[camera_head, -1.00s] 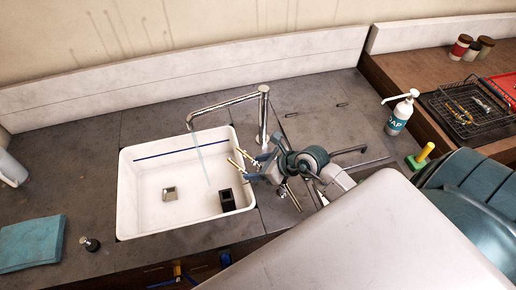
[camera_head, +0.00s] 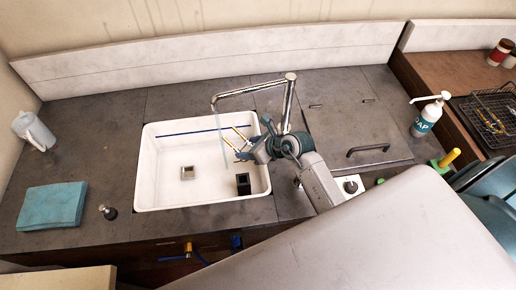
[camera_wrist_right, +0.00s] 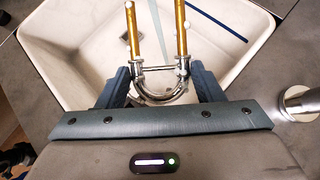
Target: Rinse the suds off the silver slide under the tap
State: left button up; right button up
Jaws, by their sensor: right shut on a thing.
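The slide (camera_wrist_right: 180,92) has a silver U-shaped bow and crossbar with two gold-coloured tubes. White suds blobs cling to it. My right gripper (camera_wrist_right: 162,88) is shut on its bow end, and the tubes point away over the basin. In the head view my right gripper (camera_head: 250,150) holds the slide (camera_head: 238,132) over the sink's right part. The chrome tap (camera_head: 289,102) stands behind the sink, and a thin water stream (camera_head: 224,145) falls from its spout. The slide's tubes are close to the stream; I cannot tell whether water touches them. My left gripper is out of view.
The white sink (camera_head: 165,195) has a drain (camera_head: 187,173) and a small black block (camera_head: 243,184) inside. A teal cloth (camera_head: 52,206), a dark stopper-like knob (camera_head: 108,212) and a pale jug (camera_head: 34,130) lie left. A soap bottle (camera_head: 427,120) stands right.

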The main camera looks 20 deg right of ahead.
jog(key=shift+w+a+f+b, duration=0.25)
jog(key=shift+w+a, duration=0.5)
jog(key=shift+w, duration=0.15)
jog(key=shift+w+a+f+b, duration=0.2)
jog(key=shift+w+a, duration=0.5)
jog(key=shift+w, duration=0.15)
jog(key=shift+w+d, duration=0.1)
jog(key=shift+d, duration=0.05)
jog(key=shift+w+d, duration=0.25)
jog(key=shift+d, duration=0.1)
jog(key=shift+s+a, duration=0.1)
jog(key=shift+a, duration=0.05)
jog(key=shift+s+a, duration=0.3)
jog(key=shift+a, duration=0.05)
jog(key=shift+w+d, duration=0.15)
jog(key=shift+w+d, duration=0.25)
jog(key=shift+d, duration=0.1)
